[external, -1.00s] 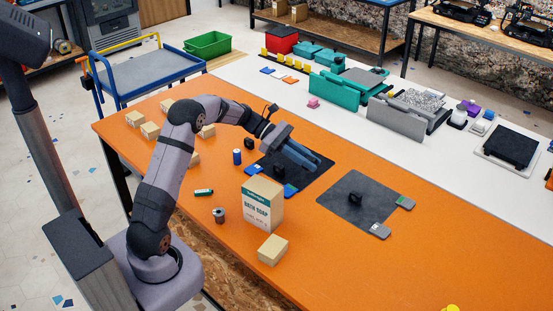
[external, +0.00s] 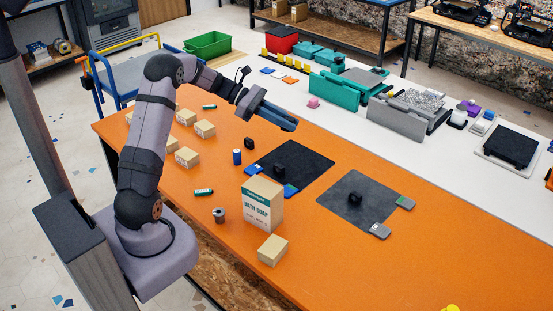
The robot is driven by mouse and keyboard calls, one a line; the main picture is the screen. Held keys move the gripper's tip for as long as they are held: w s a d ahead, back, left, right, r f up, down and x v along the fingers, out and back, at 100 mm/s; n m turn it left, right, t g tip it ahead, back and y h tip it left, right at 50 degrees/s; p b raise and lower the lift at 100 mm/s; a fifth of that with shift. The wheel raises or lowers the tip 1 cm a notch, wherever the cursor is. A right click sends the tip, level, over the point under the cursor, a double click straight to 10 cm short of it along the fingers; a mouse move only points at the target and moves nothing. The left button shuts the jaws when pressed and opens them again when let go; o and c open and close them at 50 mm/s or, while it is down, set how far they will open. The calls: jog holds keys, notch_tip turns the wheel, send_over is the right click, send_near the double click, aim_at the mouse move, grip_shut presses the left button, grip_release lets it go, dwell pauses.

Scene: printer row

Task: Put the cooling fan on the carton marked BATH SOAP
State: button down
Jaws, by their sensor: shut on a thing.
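The carton marked BATH SOAP (external: 263,205) is a tan box with a teal band, standing upright on the orange table. My gripper (external: 293,124) is raised above the table, beyond the carton and over the far side of the black mat (external: 310,166). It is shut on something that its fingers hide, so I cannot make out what. One small black piece (external: 278,172) sits on the black mat and another black piece (external: 355,198) on the grey mat (external: 340,208). I cannot tell whether either is a cooling fan. The carton's visible top is bare.
A small box (external: 272,250) stands in front of the carton, with a metal spool (external: 218,215) and a green battery-like item (external: 203,192) to its left. A blue can (external: 237,157) stands behind. Several small boxes lie near my arm.

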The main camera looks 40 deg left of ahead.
jog(key=s+a+r+n+t+p, duration=0.1)
jog(key=s+a+r+p, duration=0.15)
jog(key=s+p, duration=0.3)
jog(key=g, duration=0.1)
send_over(262, 186)
notch_tip(262, 186, down, 5)
jog(key=shift+s+f+m+g+p, duration=0.15)
jog(key=shift+m+g+p, duration=0.2)
jog(key=shift+m, duration=0.45)
jog(key=shift+f+p, duration=1.5)
jog(key=shift+f, duration=3.45)
jog(key=shift+f, duration=0.1)
